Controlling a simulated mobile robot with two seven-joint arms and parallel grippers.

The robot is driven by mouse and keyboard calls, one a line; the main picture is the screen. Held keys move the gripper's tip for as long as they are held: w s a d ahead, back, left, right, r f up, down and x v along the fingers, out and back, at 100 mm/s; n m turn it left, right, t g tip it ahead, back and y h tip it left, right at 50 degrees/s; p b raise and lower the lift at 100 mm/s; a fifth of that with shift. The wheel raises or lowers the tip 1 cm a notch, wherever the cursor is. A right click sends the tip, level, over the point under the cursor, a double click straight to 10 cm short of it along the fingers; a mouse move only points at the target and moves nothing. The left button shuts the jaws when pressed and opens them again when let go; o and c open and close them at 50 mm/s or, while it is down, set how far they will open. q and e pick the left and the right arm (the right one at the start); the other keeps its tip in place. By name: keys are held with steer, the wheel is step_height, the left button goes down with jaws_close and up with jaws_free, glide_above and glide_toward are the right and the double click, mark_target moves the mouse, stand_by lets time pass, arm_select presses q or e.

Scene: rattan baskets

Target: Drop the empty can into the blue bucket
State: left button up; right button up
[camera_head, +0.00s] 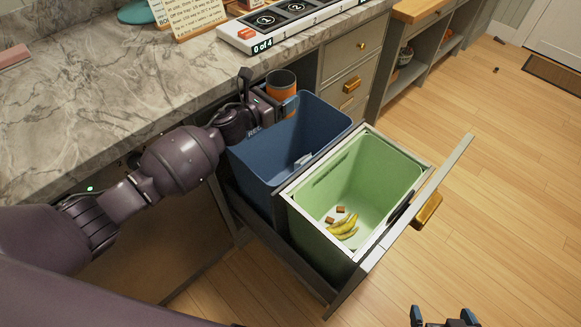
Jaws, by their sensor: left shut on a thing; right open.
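The orange can (282,92), with a dark open top, is upright in my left gripper (276,104). That gripper is shut on it, at the back left rim of the blue bucket (255,163). The can appears above or just behind the rim; its exact height is hard to tell. The blue bucket sits in the pulled-out drawer, with a small pale item (303,160) inside. My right gripper (444,318) shows only its open fingertips at the bottom edge, apart from the drawer.
A green bucket (318,236) with banana peels (344,228) and brown bits stands beside the blue one. The marble counter (90,95) holds a numbered panel (285,20) and a sign (188,12).

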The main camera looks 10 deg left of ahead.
arm_select(q)
steer(key=shift+w+f+h+b, duration=0.2)
steer(key=shift+w+f, duration=0.15)
steer(key=shift+f, duration=0.25)
steer(key=shift+w+f+h+b, duration=0.15)
steer(key=shift+w+f, duration=0.2)
steer(key=shift+f, duration=0.25)
steer(key=shift+w+f+m+g, duration=0.15)
steer(key=shift+f+m+g, duration=0.15)
steer(key=shift+f, duration=0.05)
step_height(320, 180, down, 5)
steer(key=b, duration=0.3)
steer(key=shift+f, duration=0.1)
arm_select(e)
steer(key=shift+g, duration=0.3)
steer(key=f, duration=0.4)
steer(key=shift+s, duration=0.25)
arm_select(q)
steer(key=o, duration=0.9)
arm_select(e)
steer(key=shift+f, duration=0.15)
